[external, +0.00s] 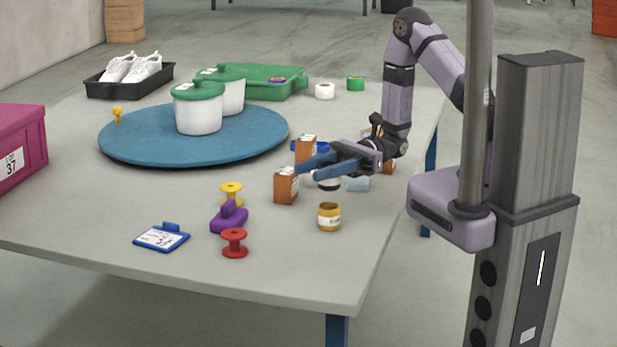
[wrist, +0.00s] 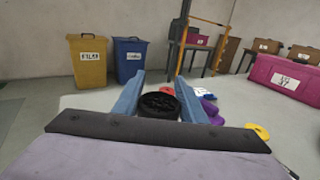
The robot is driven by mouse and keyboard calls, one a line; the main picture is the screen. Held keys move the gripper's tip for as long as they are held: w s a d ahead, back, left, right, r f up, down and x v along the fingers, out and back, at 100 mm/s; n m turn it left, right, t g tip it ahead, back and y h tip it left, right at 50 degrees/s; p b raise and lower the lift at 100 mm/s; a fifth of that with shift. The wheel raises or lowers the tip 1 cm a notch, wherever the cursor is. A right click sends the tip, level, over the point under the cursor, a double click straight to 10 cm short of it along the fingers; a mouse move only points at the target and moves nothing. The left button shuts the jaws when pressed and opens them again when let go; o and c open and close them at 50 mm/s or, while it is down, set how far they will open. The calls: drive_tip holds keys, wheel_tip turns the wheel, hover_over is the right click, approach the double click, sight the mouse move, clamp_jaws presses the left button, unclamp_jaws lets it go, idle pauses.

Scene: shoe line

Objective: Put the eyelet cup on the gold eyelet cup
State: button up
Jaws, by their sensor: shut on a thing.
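The eyelet cup (external: 327,184), pale with a dark band, shows partly behind and below my blue fingers in the external view. In the wrist view the cup (wrist: 158,104) is round with dark contents and sits between the two fingers. My gripper (external: 312,167) is shut on it, and the fingers also show in the wrist view (wrist: 158,98). The gold eyelet cup (external: 329,217), with a pale label, stands upright on the table, nearer the camera than my gripper and apart from the held cup. I cannot make it out in the wrist view.
An orange-brown box (external: 286,186) stands close left of my fingers, another (external: 306,148) behind them. A pale block (external: 357,184) lies right of the held cup. Yellow (external: 231,192) and red (external: 234,242) spools and a purple object (external: 229,218) lie left. A blue turntable (external: 150,150) stands behind.

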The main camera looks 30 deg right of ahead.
sight(321, 186)
drive_tip(key=shift+f+b, duration=0.45)
drive_tip(key=shift+f, duration=1.6)
drive_tip(key=shift+f, duration=0.1)
drive_tip(key=shift+f, duration=0.1)
drive_tip(key=o, duration=1.1)
drive_tip(key=shift+o, duration=0.2)
drive_tip(key=shift+r, duration=0.2)
drive_tip(key=shift+d, duration=0.15)
drive_tip(key=v, duration=1.1)
drive_tip(key=shift+d, duration=0.4)
